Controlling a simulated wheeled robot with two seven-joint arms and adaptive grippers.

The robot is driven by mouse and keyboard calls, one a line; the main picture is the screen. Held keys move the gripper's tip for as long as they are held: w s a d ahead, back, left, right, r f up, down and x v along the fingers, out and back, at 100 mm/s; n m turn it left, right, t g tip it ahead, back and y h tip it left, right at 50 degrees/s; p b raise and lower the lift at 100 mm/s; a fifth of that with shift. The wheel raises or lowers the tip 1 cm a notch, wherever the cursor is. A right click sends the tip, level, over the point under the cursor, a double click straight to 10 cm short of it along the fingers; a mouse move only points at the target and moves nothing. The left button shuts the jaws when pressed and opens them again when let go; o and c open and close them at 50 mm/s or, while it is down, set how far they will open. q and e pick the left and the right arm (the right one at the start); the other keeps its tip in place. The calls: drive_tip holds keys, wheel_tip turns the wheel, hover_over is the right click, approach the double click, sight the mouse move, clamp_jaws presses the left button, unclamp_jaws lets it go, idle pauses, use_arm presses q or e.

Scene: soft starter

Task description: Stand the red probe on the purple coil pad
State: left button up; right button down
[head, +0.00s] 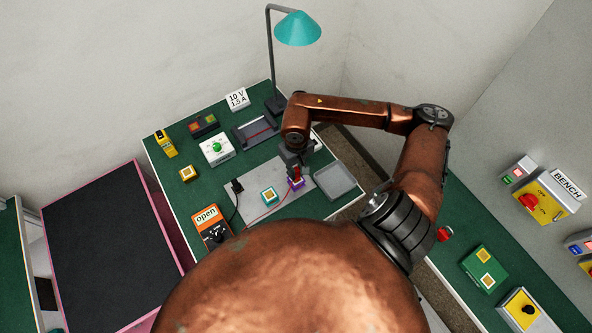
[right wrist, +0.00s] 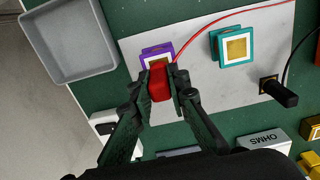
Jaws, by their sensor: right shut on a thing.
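The red probe (right wrist: 160,82) is between the fingers of my right gripper (right wrist: 161,88), which is shut on it. A red wire runs from the probe toward the upper right in the right wrist view. The purple coil pad (right wrist: 150,51) lies on the grey plate just past the probe tip; it also shows in the head view (head: 296,184). The probe overlaps the pad's near edge in the right wrist view, and I cannot tell whether they touch. My right gripper (head: 296,172) is above the pad in the head view. My left gripper is not in view.
A teal pad (head: 269,195) sits on the grey plate (head: 254,181) beside the purple one. A black probe (right wrist: 279,92) stands at the plate's edge. A grey tray (head: 355,181) is close by. An orange "open" box (head: 206,216) and a teal lamp (head: 297,28) are on the bench.

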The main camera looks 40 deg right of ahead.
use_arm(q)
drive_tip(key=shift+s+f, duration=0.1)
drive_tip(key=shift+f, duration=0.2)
use_arm(e)
drive_tip(key=shift+f, duration=0.2)
drive_tip(key=c, duration=1.8)
unclamp_jaws()
drive_tip(key=shift+o, duration=0.2)
wheel_tip(320, 180, up, 12)
